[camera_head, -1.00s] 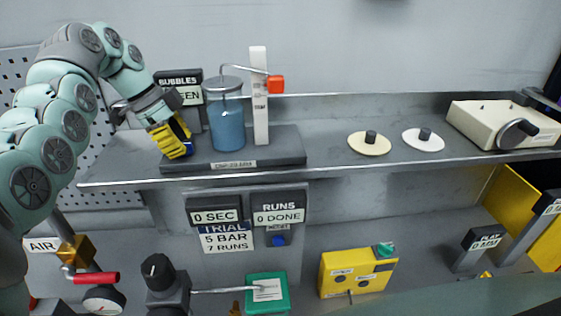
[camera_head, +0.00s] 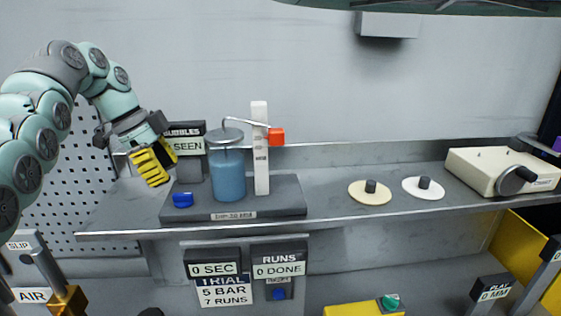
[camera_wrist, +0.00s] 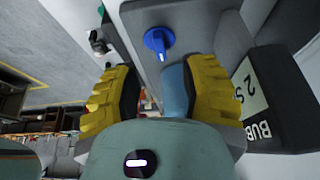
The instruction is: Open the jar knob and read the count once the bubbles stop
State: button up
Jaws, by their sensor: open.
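The blue jar knob (camera_head: 182,200) sits on the left front of the grey base; the wrist view shows it from above (camera_wrist: 158,42), beyond my fingers, its pointer along the picture's vertical. The jar (camera_head: 227,176) of blue liquid stands upright on the base; bubbles cannot be made out. The BUBBLES counter (camera_head: 187,145) is behind, partly covered by my gripper; in the wrist view its display (camera_wrist: 247,90) is turned and cut off, and seems to show a 2. My gripper (camera_head: 155,164), yellow-fingered, is open and empty, above and left of the knob, apart from it.
A white post (camera_head: 260,160) with an orange block (camera_head: 276,137) stands right of the jar. Two discs with black knobs (camera_head: 370,192) and a cream box (camera_head: 500,172) are further right on the shelf. Panels below read 0 SEC (camera_head: 213,268) and 0 DONE (camera_head: 279,270).

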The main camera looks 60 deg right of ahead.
jog(key=v, duration=0.6)
dwell(0.6)
